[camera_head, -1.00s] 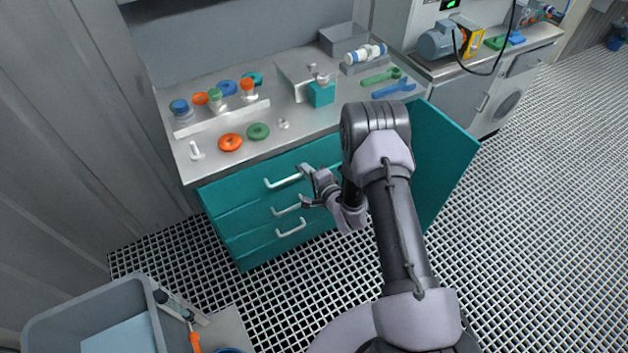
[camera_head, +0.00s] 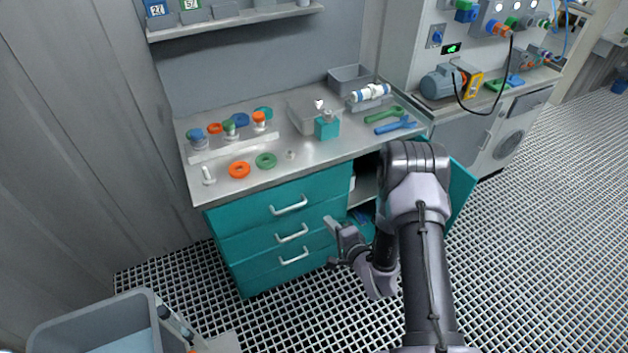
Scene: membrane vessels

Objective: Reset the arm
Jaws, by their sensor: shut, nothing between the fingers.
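My arm rises from the bottom right of the head view and bends at an elbow in front of the teal cabinet. My gripper (camera_head: 333,243) hangs low from it, just right of the drawer handles and in front of the cabinet's open compartment. It looks shut and empty, and it appears apart from the handles, though the depth is hard to judge. The teal drawers (camera_head: 262,228) are closed. The teal cabinet door (camera_head: 462,192) stands open to the right, partly hidden behind my arm.
The worktop (camera_head: 330,160) bears orange and green rings, capped vessels, a teal block (camera_head: 327,126), and green and blue wrenches (camera_head: 395,127). A grey bin (camera_head: 95,318) stands at bottom left. A pump (camera_head: 440,82) sits on the right bench. Grated floor at right is clear.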

